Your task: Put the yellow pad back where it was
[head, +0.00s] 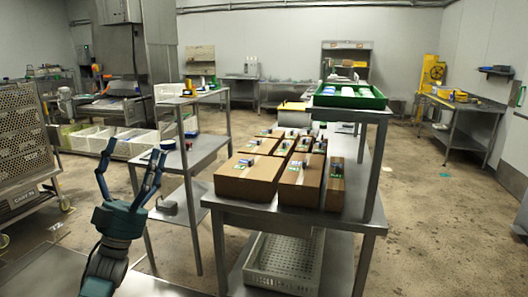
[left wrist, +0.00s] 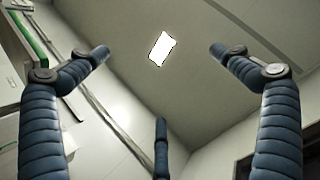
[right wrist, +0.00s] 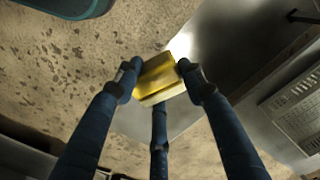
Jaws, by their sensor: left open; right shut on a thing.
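The yellow pad (right wrist: 158,72) shows in the right wrist view as a small block with a yellow face and a paler edge. My right gripper (right wrist: 159,76) is shut on it, with fingers on both sides. The pad is held above a mottled floor and beside a shiny metal surface; I cannot tell how high. My right gripper is outside the head view. My left gripper (head: 133,148) is raised at the left of the head view, open and empty. In the left wrist view its fingers (left wrist: 160,52) are spread toward the ceiling.
A steel table (head: 231,207) ahead carries several cardboard boxes (head: 247,178), with a perforated crate (head: 286,264) on its lower shelf. A green tray (head: 348,102) stands on the raised shelf. A steel side table (head: 197,152) stands left of it. Open floor (head: 430,215) lies to the right.

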